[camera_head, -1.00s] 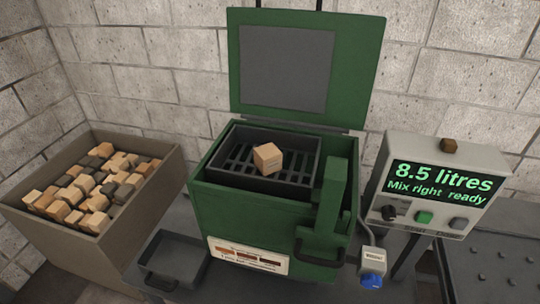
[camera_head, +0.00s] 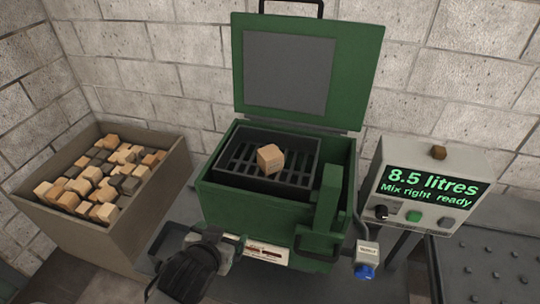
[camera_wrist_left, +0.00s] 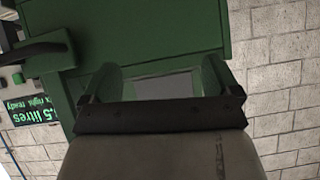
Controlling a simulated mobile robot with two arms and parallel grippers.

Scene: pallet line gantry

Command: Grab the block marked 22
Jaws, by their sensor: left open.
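A light wooden block (camera_head: 270,158) sits tilted on the dark slatted grate (camera_head: 243,168) inside the open green machine (camera_head: 240,207). No number can be read on it. Many more blocks, tan, orange-brown and dark grey, lie in the bin (camera_head: 147,188) at the left; no 22 is legible on any. My left gripper (camera_head: 214,238) is in front of the machine at lower centre, below and left of the block on the grate, and apart from it. In the left wrist view its two fingers (camera_wrist_left: 157,80) are spread with nothing between them. My right gripper is not in view.
The machine's green lid (camera_head: 371,65) stands open. A green lever arm (camera_head: 329,200) rises at its front right. A blue plug (camera_head: 365,271) hangs below. The space above the grate is clear.

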